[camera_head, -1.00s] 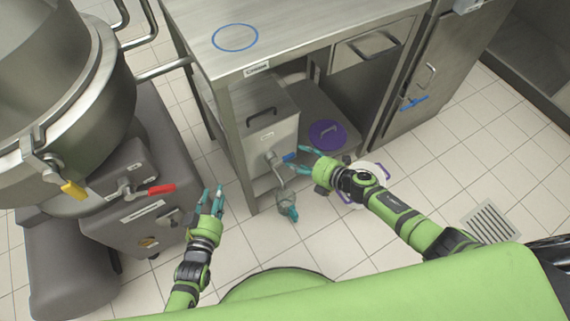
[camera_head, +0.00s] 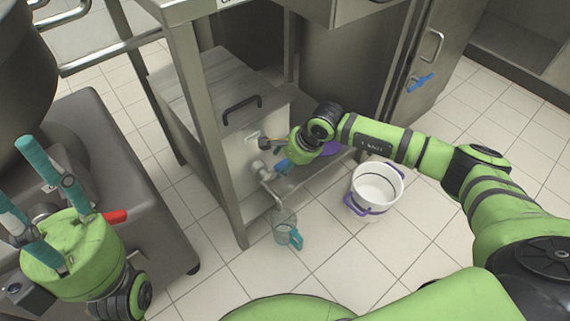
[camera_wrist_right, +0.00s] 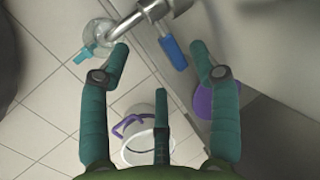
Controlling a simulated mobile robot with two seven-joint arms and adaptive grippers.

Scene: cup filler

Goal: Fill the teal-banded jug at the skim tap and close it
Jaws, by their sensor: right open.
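The clear jug (camera_head: 284,228) with teal on its handle is below the spout of the skim tap (camera_head: 264,178). It also shows in the right wrist view (camera_wrist_right: 99,38), at the upper left. Whether it holds liquid is unclear. The tap's blue lever (camera_wrist_right: 173,52) lies between the spread fingers of my right gripper (camera_wrist_right: 161,48), nearer the right one, with no clear contact. In the head view my right gripper (camera_head: 280,152) is beside the tap, its fingers partly hidden. My left gripper (camera_head: 18,185) is at the far left, fingers spread and empty, away from the jug.
The tap is on a steel dispenser box (camera_head: 232,100) on a low shelf under the table. A white pot (camera_head: 378,184) with purple handles stands on the floor to the right. A purple lid (camera_wrist_right: 203,101) is partly hidden. A large grey machine (camera_head: 120,150) stands left. Floor before the jug is clear.

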